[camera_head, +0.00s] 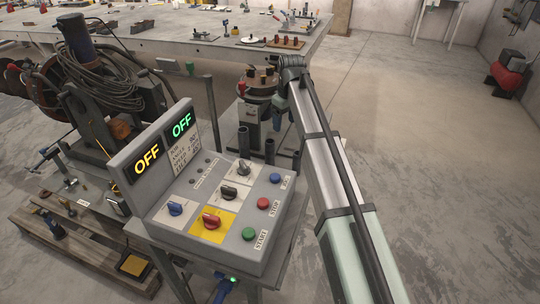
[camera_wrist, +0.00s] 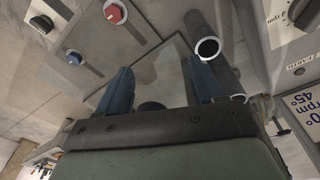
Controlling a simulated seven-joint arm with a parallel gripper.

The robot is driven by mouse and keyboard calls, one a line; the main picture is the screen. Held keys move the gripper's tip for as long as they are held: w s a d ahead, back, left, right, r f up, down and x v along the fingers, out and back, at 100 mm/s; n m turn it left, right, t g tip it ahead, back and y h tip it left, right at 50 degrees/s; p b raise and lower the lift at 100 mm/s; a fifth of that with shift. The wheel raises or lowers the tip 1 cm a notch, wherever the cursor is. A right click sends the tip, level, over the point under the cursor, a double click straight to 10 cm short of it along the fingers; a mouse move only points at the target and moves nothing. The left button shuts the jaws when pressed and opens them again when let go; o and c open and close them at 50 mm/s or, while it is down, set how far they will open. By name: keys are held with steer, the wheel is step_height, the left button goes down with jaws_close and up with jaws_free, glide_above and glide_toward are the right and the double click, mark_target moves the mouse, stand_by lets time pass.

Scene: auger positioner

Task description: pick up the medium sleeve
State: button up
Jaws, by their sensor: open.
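Several dark upright tubes stand beyond the control box in the head view, among them a left one (camera_head: 244,142) and a middle one (camera_head: 269,151). I cannot tell which of them is the medium sleeve. In the wrist view, my gripper (camera_wrist: 158,66) has its two blue fingers spread apart, with nothing held between them. A dark tube with a pale open end (camera_wrist: 200,30) shows just beyond the right finger's tip, outside the gap. Whether it touches the finger is unclear. In the head view, my arm hides the fingers.
The grey control box (camera_head: 228,252) with knobs, buttons and two OFF displays stands in front of the tubes. A coil of cable (camera_head: 100,72) hangs on machinery at left. A long workbench (camera_head: 170,45) stands behind.

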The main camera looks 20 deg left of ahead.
mark_target(272, 142)
steer(key=shift+n+g+h, duration=0.4)
steer(key=shift+g+h, duration=0.1)
steer(key=s, duration=0.1)
steer(key=s+a+r, duration=0.1)
steer(key=s, duration=0.1)
steer(key=s+a+r, duration=0.1)
steer(key=s, duration=0.1)
steer(key=shift+s+a+r, duration=0.1)
steer(key=shift+a+r, duration=0.1)
steer(key=shift+a, duration=0.05)
steer(key=shift+s+f, duration=0.15)
steer(key=shift+f, duration=0.05)
step_height(272, 142, down, 8)
steer(key=shift+a+r, duration=0.1)
steer(key=shift+a+f, duration=0.2)
steer(key=shift+f, duration=1.2)
steer(key=shift+a+f, duration=0.2)
steer(key=shift+f, duration=1.15)
steer(key=shift+c, duration=0.3)
jaws_close()
